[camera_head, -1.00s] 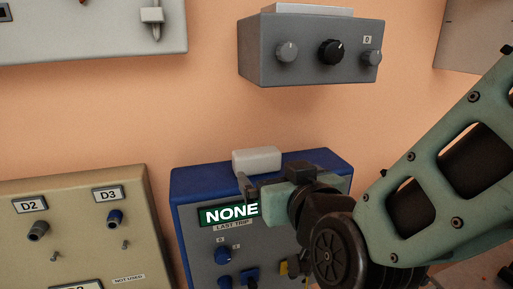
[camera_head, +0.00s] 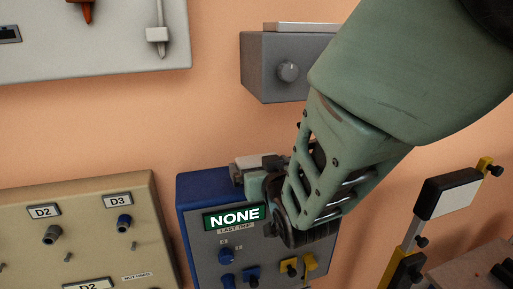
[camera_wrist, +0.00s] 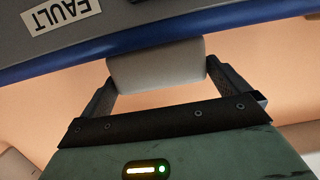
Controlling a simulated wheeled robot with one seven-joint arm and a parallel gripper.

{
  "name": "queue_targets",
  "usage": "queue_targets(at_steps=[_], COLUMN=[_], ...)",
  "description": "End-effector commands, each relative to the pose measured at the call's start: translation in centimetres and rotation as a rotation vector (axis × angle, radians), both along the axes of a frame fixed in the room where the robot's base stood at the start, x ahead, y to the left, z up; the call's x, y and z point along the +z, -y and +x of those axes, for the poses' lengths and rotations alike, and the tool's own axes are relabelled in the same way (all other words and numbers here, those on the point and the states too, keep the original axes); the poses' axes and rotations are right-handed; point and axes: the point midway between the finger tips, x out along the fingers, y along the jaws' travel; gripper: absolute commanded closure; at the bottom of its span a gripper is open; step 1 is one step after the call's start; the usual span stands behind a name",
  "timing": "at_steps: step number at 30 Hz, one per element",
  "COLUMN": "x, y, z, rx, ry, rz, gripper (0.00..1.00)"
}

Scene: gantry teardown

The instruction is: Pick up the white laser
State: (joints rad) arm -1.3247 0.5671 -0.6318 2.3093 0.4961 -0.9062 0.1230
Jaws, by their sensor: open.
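A plain white block (camera_head: 243,162), the only thing here that fits the white laser, sits at the top of the blue-edged control box (camera_head: 195,187). My arm and gripper hide part of it in the head view. My gripper (camera_head: 258,175) is at the box's top front. In the wrist view the block (camera_wrist: 155,72) lies between the two spread fingers of my gripper (camera_wrist: 160,82), one finger on each side. The fingers are open, and I cannot tell whether either touches the block.
A beige panel (camera_head: 95,240) with D2 and D3 labels stands at left. A grey knob box (camera_head: 270,80) hangs above, partly behind my arm. A pale panel (camera_head: 100,45) is at upper left. A yellow-and-black stand (camera_head: 410,250) with a white plate is at right.

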Motion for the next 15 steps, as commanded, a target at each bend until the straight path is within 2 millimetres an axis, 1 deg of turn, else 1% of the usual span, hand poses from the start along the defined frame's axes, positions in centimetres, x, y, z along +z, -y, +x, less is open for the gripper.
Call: queue_targets(at_steps=[1,3,6,14,15], x=[0.2,0.0,-0.2,-0.4,-0.4], y=[-0.1,-0.3,-0.5,-0.6,-0.6], z=[0.7,1.4,2.0,2.2,2.2], rx=[-0.003,-0.003,-0.002,-0.001,-0.001], ry=[0.001,0.001,0.0,0.0,0.0], rz=[-0.002,-0.002,-0.001,0.001,0.001], gripper=[0.0,0.0,0.0,0.0,0.03])
